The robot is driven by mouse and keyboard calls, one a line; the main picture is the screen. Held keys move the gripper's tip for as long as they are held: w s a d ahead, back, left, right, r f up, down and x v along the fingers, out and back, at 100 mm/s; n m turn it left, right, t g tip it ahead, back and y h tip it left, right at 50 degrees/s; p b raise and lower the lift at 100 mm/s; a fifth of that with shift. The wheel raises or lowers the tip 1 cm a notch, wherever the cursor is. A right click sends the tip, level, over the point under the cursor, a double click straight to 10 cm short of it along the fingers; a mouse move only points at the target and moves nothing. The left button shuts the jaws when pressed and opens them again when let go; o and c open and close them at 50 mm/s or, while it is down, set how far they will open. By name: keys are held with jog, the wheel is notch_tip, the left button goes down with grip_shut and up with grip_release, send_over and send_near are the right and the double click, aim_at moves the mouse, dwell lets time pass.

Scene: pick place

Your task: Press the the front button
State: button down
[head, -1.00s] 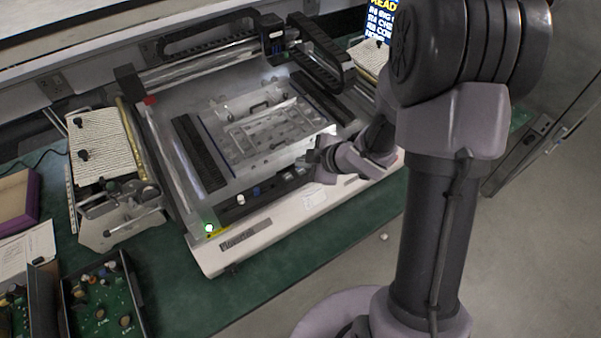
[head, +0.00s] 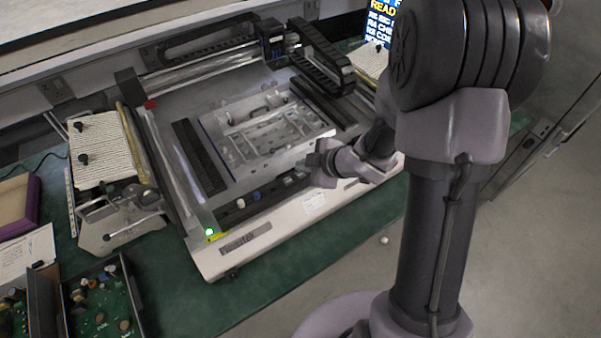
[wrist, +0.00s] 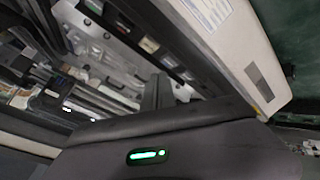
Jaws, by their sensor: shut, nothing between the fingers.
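A grey machine with a pale front panel (head: 290,215) stands on the green bench in the head view. A lit green spot (head: 209,232) shows at the machine's front left corner. My gripper (head: 309,165) is shut and empty, over the right part of the front rail, to the right of the blue knob. Contact cannot be told. The wrist view shows the machine's pale front panel (wrist: 235,50) at an angle.
A ribbed white pad (head: 100,150) with black knobs lies left of the machine. A dark tray (head: 100,305) of circuit parts is at the front left. A lit screen (head: 381,22) stands at the back right. Green bench (head: 290,260) in front of the machine is clear.

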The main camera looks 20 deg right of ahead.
aim_at(303, 176)
dwell(0.8)
jog(key=shift+f+b, duration=0.4)
jog(key=shift+f+b, duration=0.3)
jog(key=shift+f, duration=0.1)
dwell(0.5)
jog(key=shift+r, duration=0.15)
jog(key=shift+r+p, duration=0.65)
jog(key=shift+p, duration=0.15)
jog(key=shift+r, duration=0.1)
notch_tip(303, 176, up, 5)
jog(key=p, duration=0.5)
